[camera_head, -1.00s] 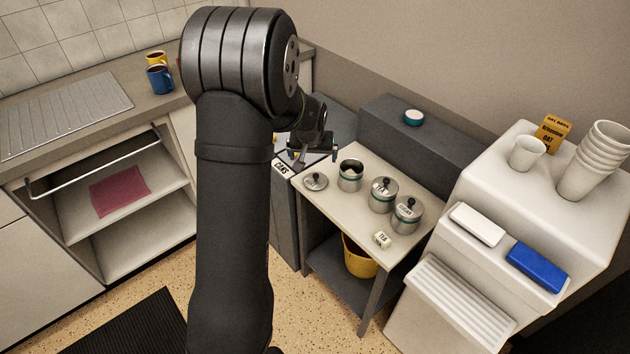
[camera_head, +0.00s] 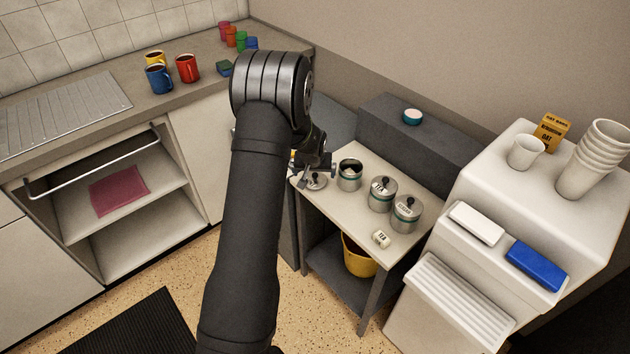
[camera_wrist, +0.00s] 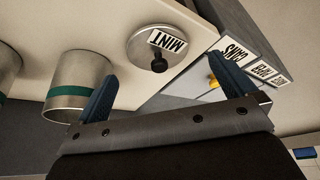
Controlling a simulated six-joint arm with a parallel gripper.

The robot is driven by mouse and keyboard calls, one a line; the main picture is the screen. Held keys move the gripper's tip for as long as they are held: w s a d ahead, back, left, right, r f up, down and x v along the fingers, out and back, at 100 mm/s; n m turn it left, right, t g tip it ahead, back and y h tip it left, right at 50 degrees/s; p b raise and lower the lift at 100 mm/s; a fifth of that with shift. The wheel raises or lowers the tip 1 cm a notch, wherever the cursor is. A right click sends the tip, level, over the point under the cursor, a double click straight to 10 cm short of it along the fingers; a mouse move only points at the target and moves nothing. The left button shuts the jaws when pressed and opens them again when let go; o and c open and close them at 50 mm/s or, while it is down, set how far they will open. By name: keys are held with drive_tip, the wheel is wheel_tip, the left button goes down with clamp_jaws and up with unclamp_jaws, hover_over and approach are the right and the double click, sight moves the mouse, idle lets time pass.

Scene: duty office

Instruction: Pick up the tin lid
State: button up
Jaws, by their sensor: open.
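The tin lid (camera_head: 316,184) is a round silver lid with a dark knob, lying flat on the small table at its left end. In the wrist view the lid (camera_wrist: 140,45) carries a label reading MINT. My gripper (camera_head: 318,168) is open and empty, just above the lid. In the wrist view its two blue fingers (camera_wrist: 163,73) stand apart, with the lid's knob showing between and a little beyond them. An open tin (camera_head: 349,182) with a green band stands right of the lid; it also shows beside the left finger in the wrist view (camera_wrist: 65,102). My gripper partly hides the lid in the head view.
Two lidded tins (camera_head: 382,200) (camera_head: 406,216) and a small TEA tag (camera_head: 380,239) share the table (camera_head: 350,212). A grey cabinet stands left of it, with signs such as CANS (camera_wrist: 237,53) in the wrist view. A yellow bin (camera_head: 358,256) is below.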

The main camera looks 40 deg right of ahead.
sight(315, 176)
drive_tip(key=shift+x, duration=1.85)
drive_tip(key=shift+d, duration=0.1)
drive_tip(key=shift+c, duration=0.4)
drive_tip(key=c, duration=1)
